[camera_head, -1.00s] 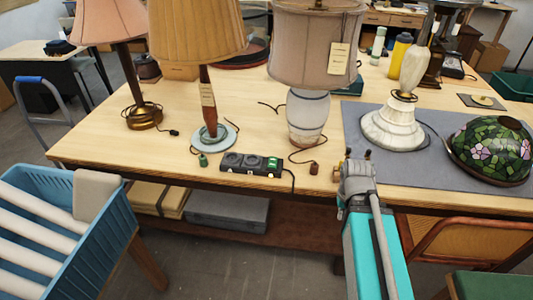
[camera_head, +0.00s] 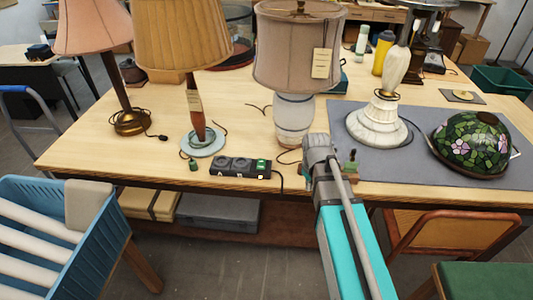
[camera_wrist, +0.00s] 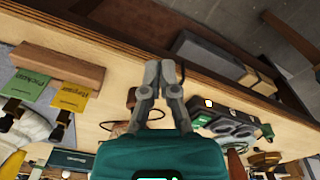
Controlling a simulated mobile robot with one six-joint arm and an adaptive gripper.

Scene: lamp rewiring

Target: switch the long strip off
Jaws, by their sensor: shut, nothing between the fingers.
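A dark power strip (camera_head: 240,167) lies along the table's front edge, with round grey sockets and a green-lit switch (camera_head: 262,165) at its right end. In the wrist view the strip (camera_wrist: 228,125) is to the right of my gripper (camera_wrist: 161,65), its lit end nearest to it. My gripper is shut and empty, its fingers apart from the strip. In the head view my wrist hides the fingers; my arm is right of the strip. I cannot tell the fingertips' height above the table.
A grey-shaded lamp (camera_head: 295,115) stands behind the strip, and a wooden-stemmed lamp (camera_head: 196,110) behind its left end. A brown plug (camera_wrist: 131,97) and its cord lie near my fingers. A wooden block (camera_wrist: 57,65) with tags is left in the wrist view. A stained-glass shade (camera_head: 470,145) sits right.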

